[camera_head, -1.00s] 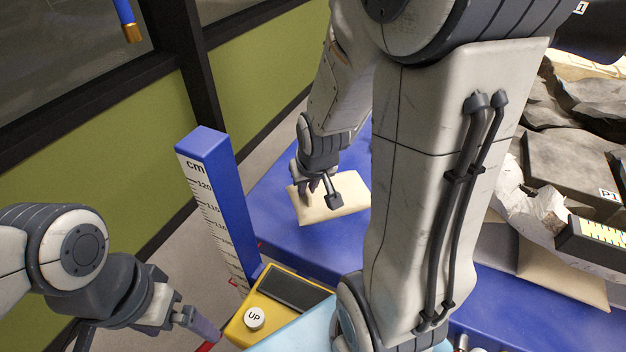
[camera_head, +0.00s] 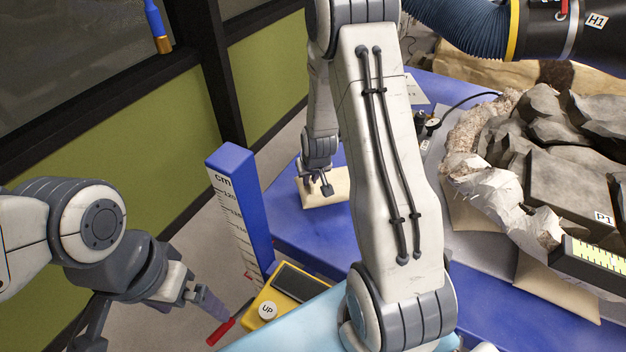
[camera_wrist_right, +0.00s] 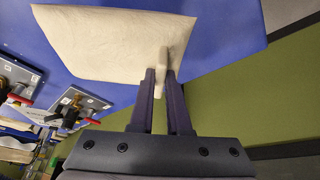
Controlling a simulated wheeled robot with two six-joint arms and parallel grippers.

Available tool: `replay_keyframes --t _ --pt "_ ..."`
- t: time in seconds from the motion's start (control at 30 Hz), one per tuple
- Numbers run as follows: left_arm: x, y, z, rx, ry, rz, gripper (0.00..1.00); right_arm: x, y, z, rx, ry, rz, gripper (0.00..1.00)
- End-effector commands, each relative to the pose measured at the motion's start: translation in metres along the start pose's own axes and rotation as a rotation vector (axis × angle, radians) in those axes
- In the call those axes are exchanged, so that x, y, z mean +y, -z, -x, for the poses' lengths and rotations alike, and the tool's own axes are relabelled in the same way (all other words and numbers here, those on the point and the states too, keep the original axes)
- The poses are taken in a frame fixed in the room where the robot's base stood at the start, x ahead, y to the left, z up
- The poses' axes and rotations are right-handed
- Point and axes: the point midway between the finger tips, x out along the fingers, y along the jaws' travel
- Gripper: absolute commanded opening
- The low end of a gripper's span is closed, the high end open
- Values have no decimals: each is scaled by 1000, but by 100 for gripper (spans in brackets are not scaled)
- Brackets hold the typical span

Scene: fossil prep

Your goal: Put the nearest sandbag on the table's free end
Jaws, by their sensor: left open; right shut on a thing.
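The pale cream sandbag (camera_head: 340,187) is at the far-left end of the blue table (camera_head: 300,232), over bare blue surface. My right gripper (camera_head: 321,187) is at it, partly covering it in the head view. In the right wrist view, the fingers (camera_wrist_right: 162,75) are shut on a raised tab of the sandbag (camera_wrist_right: 110,45). Whether the bag rests fully on the table or hangs just above cannot be told. My left gripper (camera_head: 148,322) is open and empty at the lower left, away from the bag.
A blue cm post (camera_head: 238,205) and a yellow box with an UP button (camera_head: 268,310) stand at the table's near-left edge. Grey fossil rock in a white jacket (camera_head: 490,190) lies on the right, with other sandbags (camera_head: 555,290) under it.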

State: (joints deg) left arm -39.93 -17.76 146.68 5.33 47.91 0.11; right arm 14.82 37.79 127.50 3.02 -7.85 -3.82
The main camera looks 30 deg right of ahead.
Motion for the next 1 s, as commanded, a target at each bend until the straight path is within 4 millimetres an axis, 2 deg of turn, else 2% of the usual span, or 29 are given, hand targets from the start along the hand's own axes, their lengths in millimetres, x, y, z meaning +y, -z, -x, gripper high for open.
replay_keyframes --t 0.07,0.43,0.87,0.9,0.93,0.97,1.0 --pt "0 0 2 0 0 0 100 0 3 -2 5 0 1 0" --pt "1 1 13 0 0 1 100 0 -11 -35 4 0 2 0" --pt "1 0 10 0 0 0 100 0 -13 -40 7 0 2 0" --pt "1 0 10 0 0 0 100 -1 -16 -41 0 0 0 23" --pt "1 1 10 0 0 0 100 -1 -15 -40 0 0 0 34" --pt "1 1 10 0 0 0 100 -1 -15 -40 0 0 0 45" --pt "1 1 10 0 0 0 100 -1 -15 -40 0 0 0 45"
